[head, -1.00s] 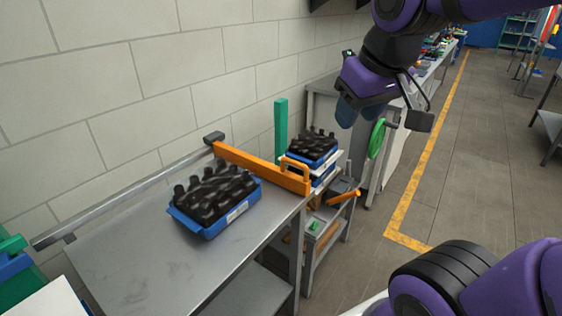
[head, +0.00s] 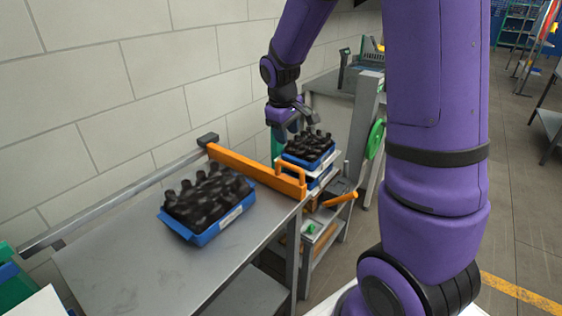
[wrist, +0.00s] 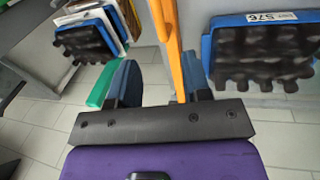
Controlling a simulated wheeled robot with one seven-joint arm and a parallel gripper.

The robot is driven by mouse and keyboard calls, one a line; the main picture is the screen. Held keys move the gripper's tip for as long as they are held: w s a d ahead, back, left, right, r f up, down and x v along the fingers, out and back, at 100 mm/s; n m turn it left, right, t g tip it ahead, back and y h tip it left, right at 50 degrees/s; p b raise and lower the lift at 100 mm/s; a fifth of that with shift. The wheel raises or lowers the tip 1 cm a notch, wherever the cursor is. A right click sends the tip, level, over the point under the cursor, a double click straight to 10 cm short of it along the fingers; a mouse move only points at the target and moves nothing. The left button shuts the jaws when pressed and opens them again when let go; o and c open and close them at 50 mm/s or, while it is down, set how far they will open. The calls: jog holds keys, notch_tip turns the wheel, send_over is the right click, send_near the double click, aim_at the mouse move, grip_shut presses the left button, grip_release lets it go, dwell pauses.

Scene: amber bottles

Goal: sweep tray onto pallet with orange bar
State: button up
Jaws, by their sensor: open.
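The blue tray (head: 205,233) of dark bottles stands on the metal table; its labelled side shows at the right of the wrist view (wrist: 228,22). The orange bar (head: 240,165) lies across the table beyond the tray, with an upright loop handle (head: 291,171) near its right end. A stack with another blue bottle tray (head: 311,165) on top stands past the table's far edge; the pallet under it is not clear. My gripper (head: 284,124) is open above the bar's far side. In the wrist view, the bar (wrist: 174,45) runs close to the right finger of my gripper (wrist: 157,82).
A metal rail (head: 110,198) runs along the wall side of the table. A green post (head: 277,147) stands behind the bar. A low cart (head: 325,220) with an orange handle (head: 340,199) is beside the table's right edge. The near tabletop is clear.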

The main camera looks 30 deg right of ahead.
aim_at(288, 164)
jog(key=f, duration=0.4)
jog(key=w+d+f, duration=0.1)
jog(key=f, duration=0.3)
jog(key=w+d+f, duration=0.1)
jog(key=f, duration=0.3)
jog(key=shift+d+f, duration=0.1)
grip_shut()
